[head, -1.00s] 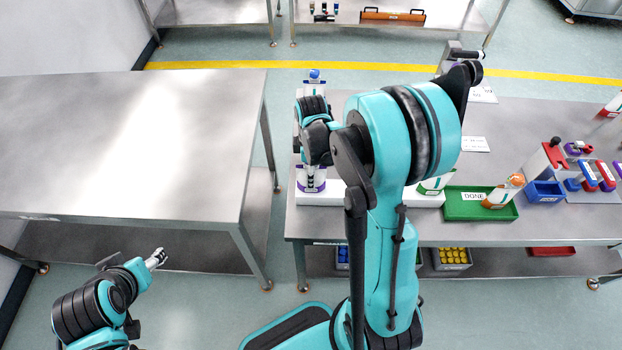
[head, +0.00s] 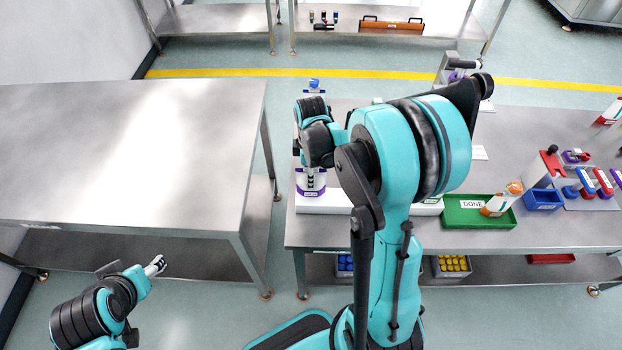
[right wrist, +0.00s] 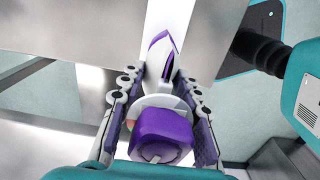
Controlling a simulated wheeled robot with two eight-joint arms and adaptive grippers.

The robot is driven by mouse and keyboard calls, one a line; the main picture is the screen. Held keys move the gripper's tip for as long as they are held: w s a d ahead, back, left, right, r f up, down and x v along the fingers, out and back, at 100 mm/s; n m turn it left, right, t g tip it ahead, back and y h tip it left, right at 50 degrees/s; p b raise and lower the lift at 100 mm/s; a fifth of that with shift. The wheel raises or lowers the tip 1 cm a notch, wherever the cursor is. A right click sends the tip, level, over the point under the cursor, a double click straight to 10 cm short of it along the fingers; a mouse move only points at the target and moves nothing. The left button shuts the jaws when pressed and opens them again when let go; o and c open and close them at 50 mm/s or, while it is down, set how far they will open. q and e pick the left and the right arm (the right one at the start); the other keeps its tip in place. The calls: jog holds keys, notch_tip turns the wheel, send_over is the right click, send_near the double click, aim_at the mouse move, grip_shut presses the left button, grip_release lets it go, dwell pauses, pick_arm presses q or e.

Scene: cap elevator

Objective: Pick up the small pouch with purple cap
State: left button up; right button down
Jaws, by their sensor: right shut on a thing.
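The small pouch with a purple cap shows in the right wrist view, with its cap (right wrist: 160,136) close to the camera and its white body with purple trim (right wrist: 163,48) beyond. My right gripper (right wrist: 160,88) has its fingers on both sides of the pouch neck, just past the cap, and is shut on it. In the head view the pouch's white and purple lower end (head: 311,191) shows below my right gripper (head: 313,172), by the white rack; my arm hides its upper part. My left gripper (head: 154,265) is far from it, at lower left; its fingers are too small to judge.
The white rack (head: 325,204) lies along the table's front edge. A pouch with a blue cap (head: 314,84) stands behind my right gripper. A blue bin (head: 544,199) is farther right. The left table (head: 120,150) is bare.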

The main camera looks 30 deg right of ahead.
jog(key=s+d+r+p, duration=0.3)
jog(key=s+d+r, duration=0.2)
jog(key=s+r, duration=0.3)
jog(key=shift+s+d+r, duration=0.2)
jog(key=shift+s, duration=1)
